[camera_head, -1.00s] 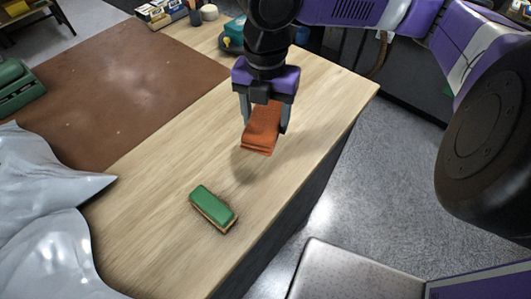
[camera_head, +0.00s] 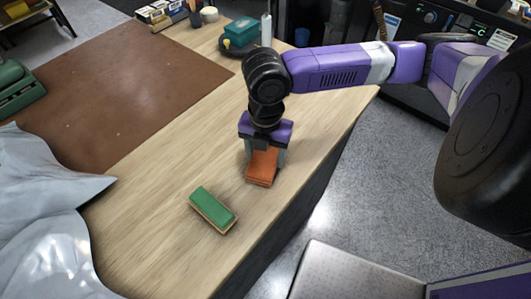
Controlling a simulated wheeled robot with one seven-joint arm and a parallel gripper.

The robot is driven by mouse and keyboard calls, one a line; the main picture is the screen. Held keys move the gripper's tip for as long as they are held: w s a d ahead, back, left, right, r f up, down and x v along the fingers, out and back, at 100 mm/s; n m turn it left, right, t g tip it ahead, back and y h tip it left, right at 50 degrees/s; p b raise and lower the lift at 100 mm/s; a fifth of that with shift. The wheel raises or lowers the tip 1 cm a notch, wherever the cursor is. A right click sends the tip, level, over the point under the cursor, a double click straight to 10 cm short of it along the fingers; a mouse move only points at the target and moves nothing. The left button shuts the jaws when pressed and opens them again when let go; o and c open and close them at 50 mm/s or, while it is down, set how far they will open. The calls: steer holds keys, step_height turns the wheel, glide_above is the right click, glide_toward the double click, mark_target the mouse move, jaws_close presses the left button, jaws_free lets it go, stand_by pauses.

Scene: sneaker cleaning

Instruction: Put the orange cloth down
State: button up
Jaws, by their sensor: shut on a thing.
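The orange cloth (camera_head: 262,168) is a folded, rust-orange bundle at the right side of the wooden table (camera_head: 165,165). My gripper (camera_head: 265,160) points down and is shut on the cloth, with one finger on each side of it. The cloth is at or very close to the table top; I cannot tell whether its underside touches. Its upper part is hidden by my gripper.
A green-topped brush (camera_head: 212,207) lies to the lower left of the cloth. A brown mat (camera_head: 125,90) covers the left back. A grey crumpled sheet (camera_head: 45,200) lies at the left. A teal box (camera_head: 241,32) stands at the back. The table's right edge is near the cloth.

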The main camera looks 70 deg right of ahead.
steer(key=shift+f, duration=0.2)
steer(key=o, duration=1.5)
steer(key=shift+r, duration=0.1)
